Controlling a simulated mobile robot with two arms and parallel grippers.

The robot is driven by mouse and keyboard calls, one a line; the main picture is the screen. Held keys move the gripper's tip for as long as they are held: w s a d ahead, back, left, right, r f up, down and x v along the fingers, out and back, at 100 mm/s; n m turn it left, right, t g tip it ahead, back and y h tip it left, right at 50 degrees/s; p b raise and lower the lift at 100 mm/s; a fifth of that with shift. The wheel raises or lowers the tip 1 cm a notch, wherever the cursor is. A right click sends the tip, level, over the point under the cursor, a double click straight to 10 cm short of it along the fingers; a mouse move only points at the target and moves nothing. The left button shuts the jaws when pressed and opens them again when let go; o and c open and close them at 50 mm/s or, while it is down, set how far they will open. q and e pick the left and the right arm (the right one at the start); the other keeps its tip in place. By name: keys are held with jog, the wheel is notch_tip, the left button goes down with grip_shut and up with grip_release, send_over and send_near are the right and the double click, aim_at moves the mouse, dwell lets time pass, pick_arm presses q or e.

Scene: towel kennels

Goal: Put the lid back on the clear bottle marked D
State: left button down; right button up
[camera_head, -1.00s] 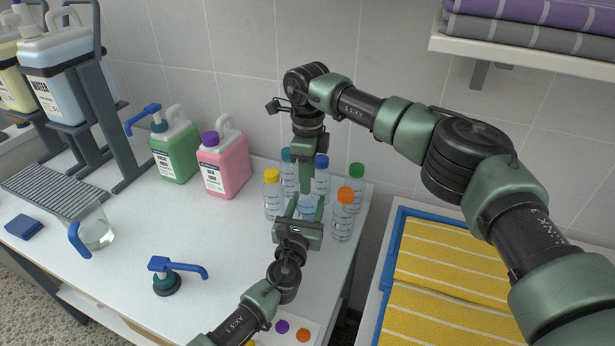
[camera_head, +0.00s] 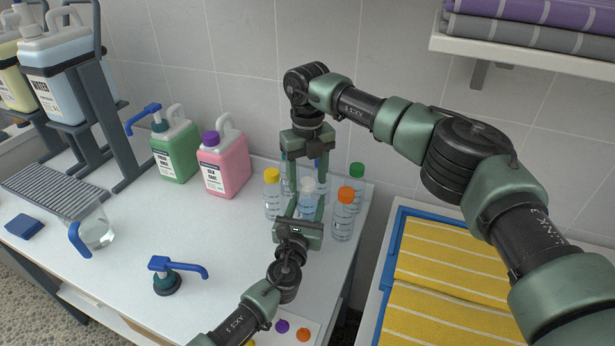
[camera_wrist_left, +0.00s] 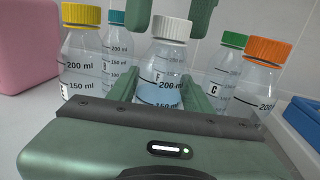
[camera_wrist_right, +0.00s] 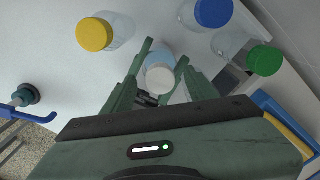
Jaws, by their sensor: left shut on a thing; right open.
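A clear bottle (camera_wrist_left: 163,88) with light blue liquid stands upright among the other bottles. A white lid (camera_wrist_left: 171,28) sits on its mouth; it also shows in the head view (camera_head: 307,184) and the right wrist view (camera_wrist_right: 160,79). My left gripper (camera_head: 306,204) is shut on the bottle's body, low from the front. My right gripper (camera_head: 306,172) points down from above and is open. Its fingers (camera_wrist_right: 165,62) stand apart on either side of the lid.
Bottles with yellow (camera_head: 272,175), blue (camera_wrist_right: 214,12), green (camera_head: 357,170), teal (camera_wrist_left: 117,17) and orange (camera_head: 346,195) lids stand close around. A pump (camera_head: 166,277) stands on the open counter to the left. A yellow towel crate (camera_head: 397,215) is at the right.

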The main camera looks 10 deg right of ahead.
aim_at(305, 212)
notch_tip(305, 212, up, 8)
jog(key=shift+f, duration=0.25)
pick_arm(q)
jog(key=c, duration=0.6)
grip_release()
jog(key=shift+o, duration=0.2)
jog(key=p+v, duration=0.1)
jog(key=v, duration=0.6)
jog(key=shift+p, duration=0.3)
jog(key=shift+s+a, duration=0.2)
jog(key=shift+s, duration=0.15)
pick_arm(e)
jog(key=shift+r, duration=0.8)
pick_arm(q)
jog(key=shift+f, duration=0.1)
pick_arm(e)
jog(key=shift+f, duration=0.1)
